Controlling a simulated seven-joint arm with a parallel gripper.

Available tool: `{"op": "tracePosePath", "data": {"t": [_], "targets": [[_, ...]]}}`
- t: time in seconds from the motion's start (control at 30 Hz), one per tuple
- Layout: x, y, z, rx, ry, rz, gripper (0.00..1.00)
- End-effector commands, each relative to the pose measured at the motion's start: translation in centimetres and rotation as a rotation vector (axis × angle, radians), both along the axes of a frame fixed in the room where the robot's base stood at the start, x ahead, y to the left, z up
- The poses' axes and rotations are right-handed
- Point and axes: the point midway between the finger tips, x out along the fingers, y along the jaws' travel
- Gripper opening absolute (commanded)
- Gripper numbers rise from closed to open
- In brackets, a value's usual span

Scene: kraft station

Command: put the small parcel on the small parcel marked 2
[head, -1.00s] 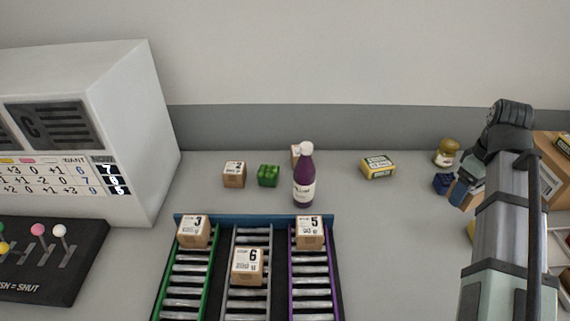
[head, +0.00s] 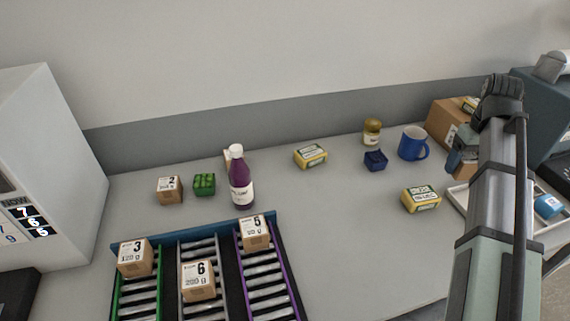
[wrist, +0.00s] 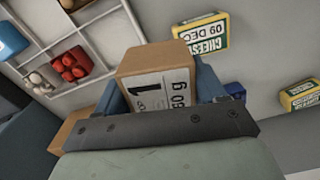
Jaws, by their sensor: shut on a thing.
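My gripper (wrist: 160,92) is shut on a small brown parcel marked 1 (wrist: 152,62), seen between its blue fingers in the wrist view. In the head view my gripper (head: 458,165) is at the right, partly behind my arm, and the held parcel cannot be made out clearly. The small parcel marked 2 (head: 169,190) stands on the table at the left, behind the roller lanes, far from my gripper. Its top looks bare.
A green block (head: 204,184) and a purple bottle (head: 241,180) stand right of parcel 2. Parcels 3 (head: 134,258), 6 (head: 198,280) and 5 (head: 254,232) sit on the lanes. Yellow boxes (head: 310,156), a blue mug (head: 413,144) and a divided tray (wrist: 95,35) are nearer my gripper.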

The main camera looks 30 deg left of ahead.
Motion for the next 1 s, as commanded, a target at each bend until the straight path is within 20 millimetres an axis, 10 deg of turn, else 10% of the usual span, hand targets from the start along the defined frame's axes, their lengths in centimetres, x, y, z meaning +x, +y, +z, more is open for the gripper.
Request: {"op": "tracePosePath", "data": {"t": [0.57,1.0], "targets": [[1.6,9.1,0.8,0.001,-0.002,0.236,0.40],[-0.1,23.3,1.4,0.001,-0.002,0.557,0.40]]}}
